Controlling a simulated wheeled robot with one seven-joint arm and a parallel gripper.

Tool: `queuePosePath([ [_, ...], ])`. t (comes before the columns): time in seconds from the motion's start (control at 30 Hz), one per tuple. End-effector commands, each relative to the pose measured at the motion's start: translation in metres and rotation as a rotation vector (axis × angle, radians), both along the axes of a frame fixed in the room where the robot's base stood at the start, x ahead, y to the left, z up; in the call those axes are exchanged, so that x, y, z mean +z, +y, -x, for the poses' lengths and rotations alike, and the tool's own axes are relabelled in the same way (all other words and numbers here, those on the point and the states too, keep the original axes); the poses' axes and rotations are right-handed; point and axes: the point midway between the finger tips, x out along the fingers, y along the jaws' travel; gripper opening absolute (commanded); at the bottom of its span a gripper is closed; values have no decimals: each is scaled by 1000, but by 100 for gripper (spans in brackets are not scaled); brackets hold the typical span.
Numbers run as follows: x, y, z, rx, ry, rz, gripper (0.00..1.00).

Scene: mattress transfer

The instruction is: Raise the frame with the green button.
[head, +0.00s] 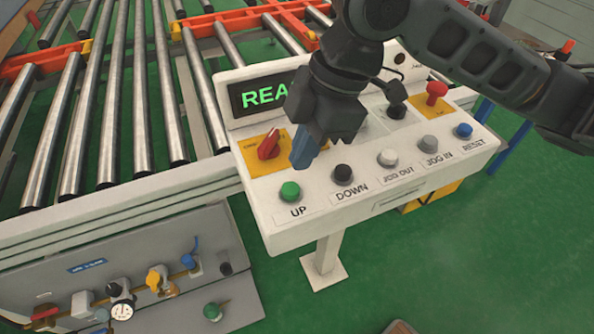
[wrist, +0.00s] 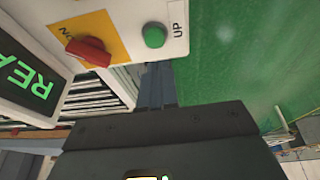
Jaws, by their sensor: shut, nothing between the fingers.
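The green button (head: 290,192) labelled UP sits at the front left of the white control console (head: 380,225). It also shows in the wrist view (wrist: 154,37), where it looks unpressed and uncovered. My gripper (head: 301,160) is above the console, just behind and above the green button, with its blue-grey fingers shut and empty. In the wrist view the fingertips (wrist: 156,75) point toward the button and appear apart from it. The console display (head: 262,94) shows green letters "REA", and the rest is hidden by my arm. The frame to be raised cannot be clearly picked out.
The red switch (head: 268,146) is close to the left of my gripper. The DOWN button (head: 343,173), JOG OUT button (head: 388,157), JOG IN button (head: 429,143), RESET button (head: 463,130) and red emergency knob (head: 436,92) lie to the right. Rollers (head: 110,110) fill the left.

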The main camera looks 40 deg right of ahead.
Motion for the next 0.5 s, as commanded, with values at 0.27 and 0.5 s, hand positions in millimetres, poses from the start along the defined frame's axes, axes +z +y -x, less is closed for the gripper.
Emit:
queuePosePath([
  [0.27, -43, 5, -6, -4, 2, 0, 0],
  [0.5, -57, 6, -8, -2, 1, 0, 0],
])
